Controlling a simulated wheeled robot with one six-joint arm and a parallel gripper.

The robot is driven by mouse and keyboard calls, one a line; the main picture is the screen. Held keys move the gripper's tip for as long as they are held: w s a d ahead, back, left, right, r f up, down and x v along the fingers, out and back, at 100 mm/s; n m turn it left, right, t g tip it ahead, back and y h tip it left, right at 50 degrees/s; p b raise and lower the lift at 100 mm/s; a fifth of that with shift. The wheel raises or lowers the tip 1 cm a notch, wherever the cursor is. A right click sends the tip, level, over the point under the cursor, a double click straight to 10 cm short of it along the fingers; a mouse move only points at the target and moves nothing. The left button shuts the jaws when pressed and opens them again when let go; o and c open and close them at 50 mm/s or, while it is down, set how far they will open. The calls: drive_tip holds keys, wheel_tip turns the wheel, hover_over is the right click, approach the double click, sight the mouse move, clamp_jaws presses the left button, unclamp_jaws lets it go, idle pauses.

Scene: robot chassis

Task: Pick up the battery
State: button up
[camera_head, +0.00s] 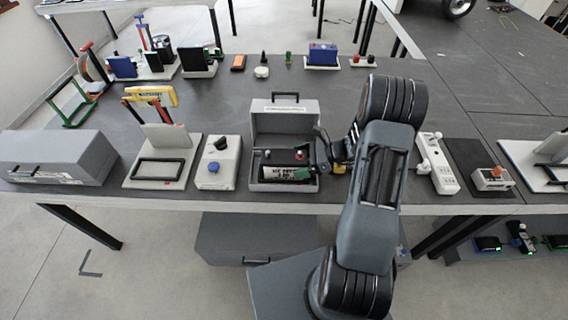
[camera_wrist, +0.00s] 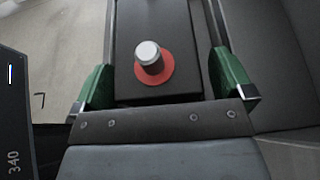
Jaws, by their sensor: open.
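The battery (camera_head: 285,173) is a dark block with a white lettered label, lying inside an open grey case (camera_head: 284,109) on the table. In the wrist view the battery (camera_wrist: 152,22) is a black face with a silver terminal post on a red ring. My gripper (camera_wrist: 163,75) has green fingers spread on either side of the battery's near end. Gaps show between the fingers and the battery. In the head view my gripper (camera_head: 322,152) is at the case's right side, partly hidden by my arm.
The case lid stands upright behind the battery. A white box with a blue knob (camera_head: 219,160) stands left of the case, and a closed grey case (camera_head: 58,157) sits farther left. A white power strip (camera_head: 437,163) lies right of my arm.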

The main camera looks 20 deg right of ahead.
drive_tip(key=shift+a+f, duration=0.15)
drive_tip(key=shift+a, duration=0.15)
clamp_jaws()
drive_tip(key=shift+w, duration=0.15)
idle(0.8)
